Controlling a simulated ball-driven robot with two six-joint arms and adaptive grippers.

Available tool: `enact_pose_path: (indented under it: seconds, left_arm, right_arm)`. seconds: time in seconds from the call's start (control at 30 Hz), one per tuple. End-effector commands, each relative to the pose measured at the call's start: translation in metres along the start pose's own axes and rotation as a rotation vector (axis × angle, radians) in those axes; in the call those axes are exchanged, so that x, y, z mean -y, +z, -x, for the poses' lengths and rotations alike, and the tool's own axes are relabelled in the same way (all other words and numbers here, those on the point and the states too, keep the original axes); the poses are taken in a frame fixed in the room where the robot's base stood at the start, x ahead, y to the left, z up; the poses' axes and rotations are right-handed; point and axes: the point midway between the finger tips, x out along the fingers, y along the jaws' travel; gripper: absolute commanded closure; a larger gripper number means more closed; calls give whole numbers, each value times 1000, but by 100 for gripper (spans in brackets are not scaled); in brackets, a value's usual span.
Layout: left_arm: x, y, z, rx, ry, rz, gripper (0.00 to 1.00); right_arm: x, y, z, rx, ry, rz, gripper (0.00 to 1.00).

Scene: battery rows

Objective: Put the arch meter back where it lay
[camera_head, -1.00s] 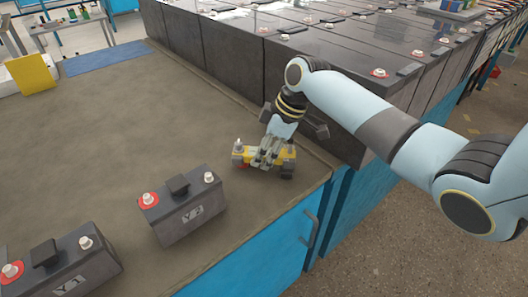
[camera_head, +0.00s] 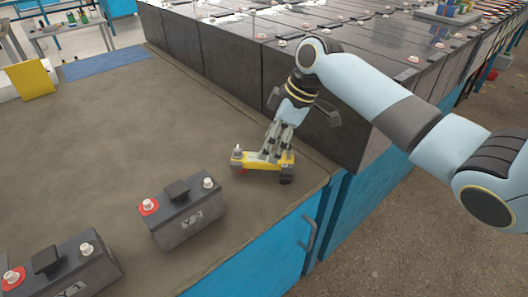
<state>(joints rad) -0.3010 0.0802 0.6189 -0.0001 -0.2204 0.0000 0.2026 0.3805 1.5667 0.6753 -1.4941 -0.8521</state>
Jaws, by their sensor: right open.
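The arch meter appears to be the yellow piece (camera_head: 255,163) with dark and metal ends. It lies on the brown bench top (camera_head: 115,125) near its right edge, beside the row of large black batteries. My right gripper (camera_head: 276,153) is directly above it, pointing down, with its fingers open and their tips close to the yellow body. Whether the fingertips touch it cannot be told. My left gripper is not in view.
Two dark batteries, Y2 (camera_head: 184,217) and Y1 (camera_head: 62,272), stand along the front edge. Large black batteries (camera_head: 240,75) line the back right. The bench middle is clear.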

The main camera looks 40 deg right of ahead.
Motion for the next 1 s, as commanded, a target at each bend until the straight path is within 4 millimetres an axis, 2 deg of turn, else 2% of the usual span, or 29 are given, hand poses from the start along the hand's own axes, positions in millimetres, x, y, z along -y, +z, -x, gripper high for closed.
enact_pose_path:
  seconds: [0.03,0.1,0.33,0.5,1.0]
  left_arm:
    - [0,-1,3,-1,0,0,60]
    - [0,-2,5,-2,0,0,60]
    - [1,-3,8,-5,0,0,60]
    - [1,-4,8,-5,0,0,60]
    - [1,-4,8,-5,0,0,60]
  right_arm:
    - [-1,0,14,1,5,2,39]
    - [-1,0,29,0,5,2,39]
    - [-1,0,61,1,1,0,39]
    - [0,0,67,0,-1,-1,39]
    - [1,0,66,0,0,-3,39]
